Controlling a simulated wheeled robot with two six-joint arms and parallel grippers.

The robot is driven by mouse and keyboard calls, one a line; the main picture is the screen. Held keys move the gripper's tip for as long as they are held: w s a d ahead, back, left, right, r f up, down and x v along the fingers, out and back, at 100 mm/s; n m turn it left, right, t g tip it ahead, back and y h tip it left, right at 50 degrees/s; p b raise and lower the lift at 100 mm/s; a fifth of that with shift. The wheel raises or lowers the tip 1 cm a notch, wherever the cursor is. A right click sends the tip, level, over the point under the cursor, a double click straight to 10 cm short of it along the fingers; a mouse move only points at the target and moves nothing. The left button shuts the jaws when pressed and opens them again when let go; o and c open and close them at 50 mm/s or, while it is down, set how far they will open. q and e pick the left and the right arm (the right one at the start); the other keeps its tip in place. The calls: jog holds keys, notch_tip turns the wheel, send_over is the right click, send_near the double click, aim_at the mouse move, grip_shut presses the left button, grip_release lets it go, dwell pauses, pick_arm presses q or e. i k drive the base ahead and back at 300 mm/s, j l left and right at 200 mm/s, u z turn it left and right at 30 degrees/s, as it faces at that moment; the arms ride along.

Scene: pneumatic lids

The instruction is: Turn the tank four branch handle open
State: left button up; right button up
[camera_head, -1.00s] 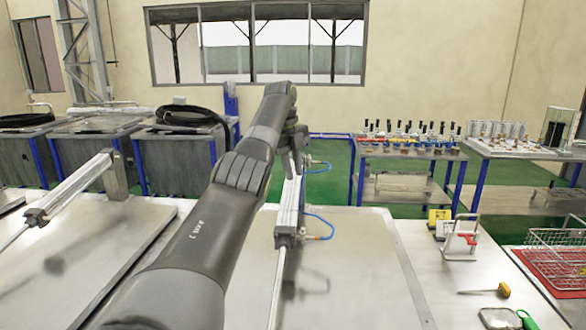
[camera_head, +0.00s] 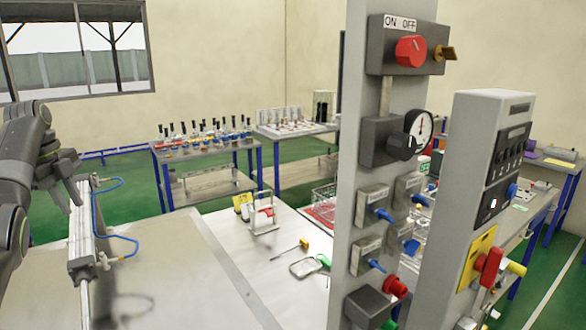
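A grey control column (camera_head: 347,165) stands at the right. Several small grey valve blocks with blue handles sit on it: upper left (camera_head: 382,214), upper right (camera_head: 417,199), lower left (camera_head: 376,265) and lower right (camera_head: 411,246). Their labels are too small to read, so I cannot tell which one is tank four. My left gripper (camera_head: 64,180) is at the far left, by the top of a pneumatic cylinder (camera_head: 82,230), well away from the column. Whether its fingers are open or shut is unclear. My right gripper is not in view.
The column also carries a red ON/OFF knob (camera_head: 410,51), a gauge (camera_head: 420,126) and a red knob (camera_head: 396,286). A second post (camera_head: 480,140) with a red handle (camera_head: 488,266) stands to its right. A steel lid (camera_head: 190,275) and bench with small tools lie left of the column.

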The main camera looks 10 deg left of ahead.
aim_at(411, 247)
jog(key=k+l, duration=0.7)
jog(key=l, duration=0.25)
jog(key=k+l, duration=0.3)
jog(key=l, duration=0.15)
jog(key=k+l, duration=0.35)
jog(key=l, duration=0.1)
